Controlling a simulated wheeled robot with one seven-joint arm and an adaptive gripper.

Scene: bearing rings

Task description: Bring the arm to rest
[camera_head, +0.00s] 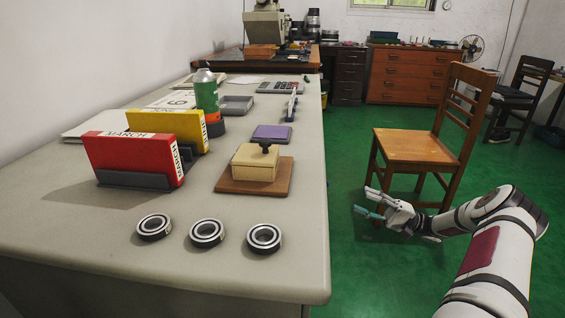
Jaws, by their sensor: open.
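My arm reaches in from the lower right, over the green floor. My gripper (371,203) is open and empty, beside the right edge of the table and in front of the wooden chair. It appears apart from both. Three bearing rings, a left one (154,227), a middle one (207,233) and a right one (264,238), lie flat in a row near the front of the grey table (90,228). My gripper is well to the right of them.
The wooden chair (415,147) stands close behind my gripper. On the table are a red box (127,157), a yellow box (166,128), a green can (206,95) and a wooden block with a knob (255,163).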

